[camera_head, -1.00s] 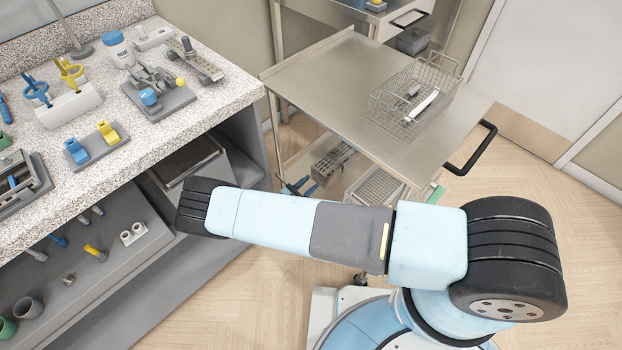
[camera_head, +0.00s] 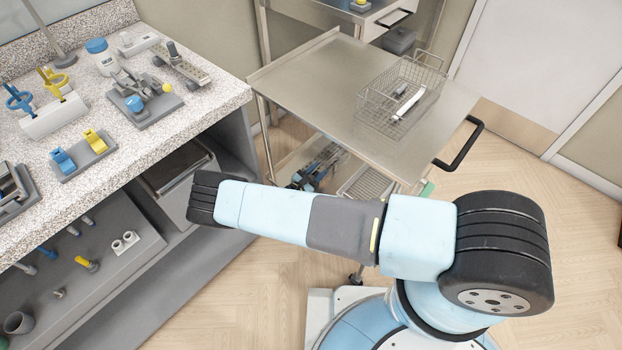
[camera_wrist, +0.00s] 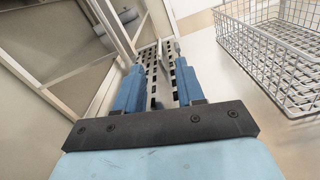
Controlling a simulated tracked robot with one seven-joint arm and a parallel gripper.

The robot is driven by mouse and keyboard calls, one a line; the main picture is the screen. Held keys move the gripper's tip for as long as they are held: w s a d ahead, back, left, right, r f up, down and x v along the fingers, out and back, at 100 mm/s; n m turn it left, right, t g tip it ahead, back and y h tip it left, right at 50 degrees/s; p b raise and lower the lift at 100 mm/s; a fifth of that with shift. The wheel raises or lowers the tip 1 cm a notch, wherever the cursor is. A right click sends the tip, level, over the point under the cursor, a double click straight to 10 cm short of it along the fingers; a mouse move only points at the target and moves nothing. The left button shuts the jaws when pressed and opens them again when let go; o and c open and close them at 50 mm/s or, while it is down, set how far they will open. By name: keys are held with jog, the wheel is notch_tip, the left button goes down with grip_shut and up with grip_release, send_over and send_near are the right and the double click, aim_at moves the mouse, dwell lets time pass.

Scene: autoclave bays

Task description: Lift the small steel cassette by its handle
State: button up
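The small steel cassette (camera_wrist: 152,68), a perforated grey metal box, is on the lower shelf of the steel cart. In the head view, my gripper (camera_head: 320,165), with blue fingers, is at the cassette and covers most of it. In the wrist view my gripper (camera_wrist: 160,72) has its two blue fingers apart, with the perforated metal showing beyond and between them. A grey upright part shows near the middle of the cassette; I cannot tell if it is the handle. I see no finger clearly closed on anything.
A wire basket (camera_wrist: 270,55) sits right of the cassette on the same shelf. The cart's top (camera_head: 320,85) overhangs it and carries another wire basket (camera_head: 388,125).

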aim_at(324, 169)
jog(key=shift+x, duration=2)
jog(key=shift+c, duration=0.2)
grip_shut()
